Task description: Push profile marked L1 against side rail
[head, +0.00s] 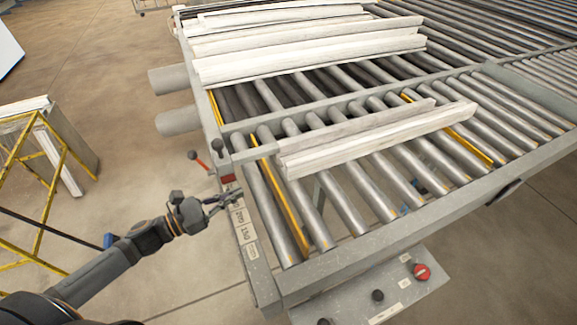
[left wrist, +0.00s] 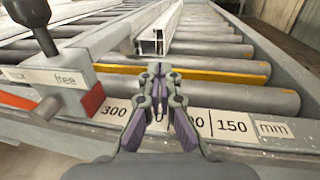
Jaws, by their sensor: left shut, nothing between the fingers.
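Two white profiles lie side by side on the rollers of the near bench section: a longer front profile (head: 380,140) and a rear profile (head: 350,127). I cannot read an L1 mark on either. In the left wrist view a profile end (left wrist: 152,42) with an open hollow section faces me, beyond the fingertips. My left gripper (head: 236,195) is shut and empty, over the scale rail (head: 251,250) at the bench's left edge, apart from the profiles. It also shows in the left wrist view (left wrist: 159,70). My right gripper is not in view.
A clamp block (left wrist: 55,80) with a black knob and red part stands left of the gripper. A grey crossbar (head: 330,105) separates the near section from more white profiles (head: 310,55) behind. A control panel with a red button (head: 421,271) is in front. A yellow rack (head: 45,170) stands left.

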